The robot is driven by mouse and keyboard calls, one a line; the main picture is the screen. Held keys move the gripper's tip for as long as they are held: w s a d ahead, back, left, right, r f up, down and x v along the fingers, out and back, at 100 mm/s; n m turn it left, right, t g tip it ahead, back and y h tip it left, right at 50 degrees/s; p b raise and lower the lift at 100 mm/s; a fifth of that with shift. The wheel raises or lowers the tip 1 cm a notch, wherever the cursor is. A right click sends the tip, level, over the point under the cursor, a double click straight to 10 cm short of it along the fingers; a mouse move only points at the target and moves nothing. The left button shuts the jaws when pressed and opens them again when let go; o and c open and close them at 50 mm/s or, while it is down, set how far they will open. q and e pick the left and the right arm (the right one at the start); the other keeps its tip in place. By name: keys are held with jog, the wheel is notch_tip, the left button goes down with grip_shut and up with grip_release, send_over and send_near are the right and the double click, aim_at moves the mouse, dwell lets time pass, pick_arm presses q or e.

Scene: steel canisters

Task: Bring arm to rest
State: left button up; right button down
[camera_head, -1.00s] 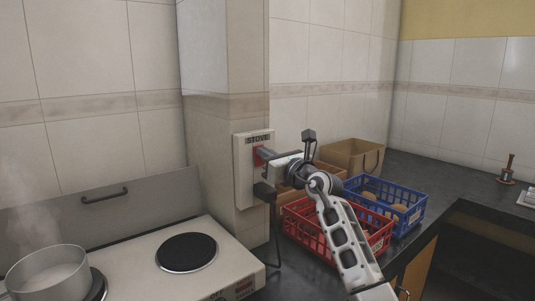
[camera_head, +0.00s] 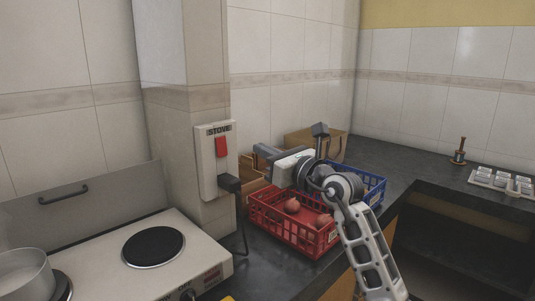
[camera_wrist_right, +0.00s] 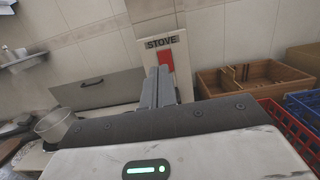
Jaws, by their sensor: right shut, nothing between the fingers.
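My right arm comes up from the lower right in the head view. Its gripper (camera_head: 264,151) is shut and empty, above the red crate and to the right of the stove switch box, apart from it. In the right wrist view the two fingers (camera_wrist_right: 158,88) are together, pointing toward the switch box. The white switch box (camera_head: 214,160), labelled STOVE, is on the wall pillar with a red switch (camera_head: 221,147); the switch also shows in the wrist view (camera_wrist_right: 166,64). My left gripper is not in view.
Below the arm are a red crate (camera_head: 305,237) with round items and a blue crate (camera_head: 376,191). A brown box (camera_head: 299,139) stands behind. The white stove (camera_head: 190,250) with a pot (camera_head: 24,272) is at left.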

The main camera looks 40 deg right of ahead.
jog(key=shift+s, duration=0.25)
dwell(0.4)
